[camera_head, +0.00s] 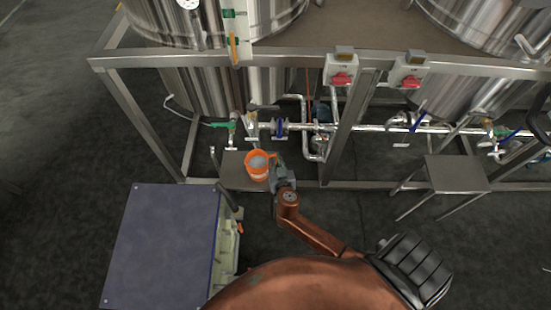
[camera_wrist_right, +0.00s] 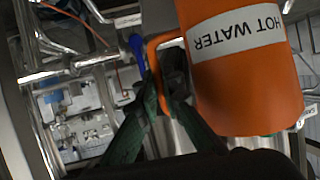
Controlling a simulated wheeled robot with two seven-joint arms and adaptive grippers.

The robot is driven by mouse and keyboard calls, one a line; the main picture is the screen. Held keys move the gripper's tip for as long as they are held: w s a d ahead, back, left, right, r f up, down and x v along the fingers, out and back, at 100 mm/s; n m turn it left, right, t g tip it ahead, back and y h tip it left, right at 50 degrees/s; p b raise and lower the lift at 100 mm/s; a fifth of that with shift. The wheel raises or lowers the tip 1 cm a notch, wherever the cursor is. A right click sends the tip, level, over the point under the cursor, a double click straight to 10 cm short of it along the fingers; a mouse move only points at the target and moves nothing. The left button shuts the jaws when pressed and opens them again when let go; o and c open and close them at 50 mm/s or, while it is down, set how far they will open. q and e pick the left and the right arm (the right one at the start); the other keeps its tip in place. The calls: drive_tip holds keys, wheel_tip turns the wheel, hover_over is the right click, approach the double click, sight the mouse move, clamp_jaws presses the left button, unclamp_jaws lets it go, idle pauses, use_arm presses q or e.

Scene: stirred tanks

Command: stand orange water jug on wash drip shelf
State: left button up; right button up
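The orange jug (camera_head: 257,168) is at the left small grey shelf (camera_head: 232,181), in front of the pipework. I see it from above with a pale grey top. In the wrist view the jug (camera_wrist_right: 236,88) fills the upper right, with a white "HOT WATER" label. My right gripper (camera_head: 281,177) is beside the jug on its right. Its dark green fingers (camera_wrist_right: 171,82) close around the orange handle. I cannot tell whether the jug touches the shelf or hovers above it. My left gripper is not in view.
A second grey shelf (camera_head: 456,174) stands at the right. A blue-topped cart (camera_head: 163,245) stands at the lower left. Floor between the shelves is partly clear.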

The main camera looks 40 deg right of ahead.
drive_tip(key=o, duration=0.4)
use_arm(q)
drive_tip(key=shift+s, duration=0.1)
use_arm(e)
drive_tip(key=shift+r, duration=0.15)
use_arm(q)
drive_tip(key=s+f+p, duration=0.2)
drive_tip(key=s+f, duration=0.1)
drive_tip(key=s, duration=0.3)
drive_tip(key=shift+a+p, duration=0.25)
drive_tip(key=shift+p, duration=0.1)
use_arm(e)
drive_tip(key=v, duration=1.2)
